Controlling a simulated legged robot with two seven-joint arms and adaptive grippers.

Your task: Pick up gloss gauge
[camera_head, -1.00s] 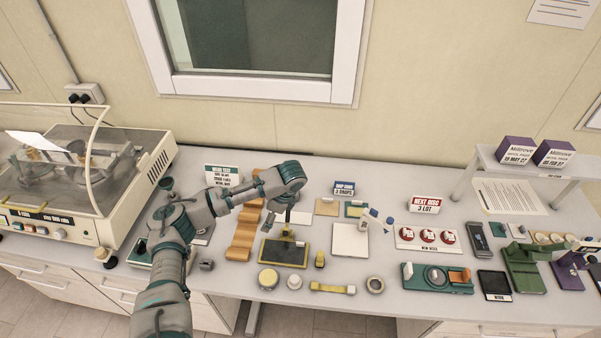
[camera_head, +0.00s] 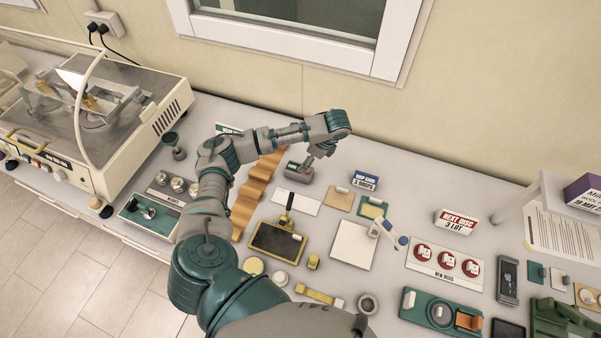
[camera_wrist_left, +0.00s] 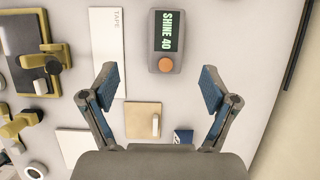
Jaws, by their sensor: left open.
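The gloss gauge (camera_head: 299,173) is a small grey device with a green display, standing on the table towards the wall. In the left wrist view the gauge (camera_wrist_left: 166,62) shows its display reading "SHINE 40" and a round orange button. My left gripper (camera_head: 311,160) is close to it in the head view and partly overlaps it. In the left wrist view my left gripper (camera_wrist_left: 159,88) is open and empty, its two fingers spread, with the gauge ahead between their lines. I see no contact. My right gripper is not in view.
A white strip marked "TAPE" (camera_wrist_left: 107,50) lies left of the gauge, and a tan card (camera_wrist_left: 142,121) lies nearer the wrist. A brown wavy piece (camera_head: 258,190) stands left of the gauge. A dark yellow-framed pad (camera_head: 277,242) and a white sheet (camera_head: 352,246) lie in front.

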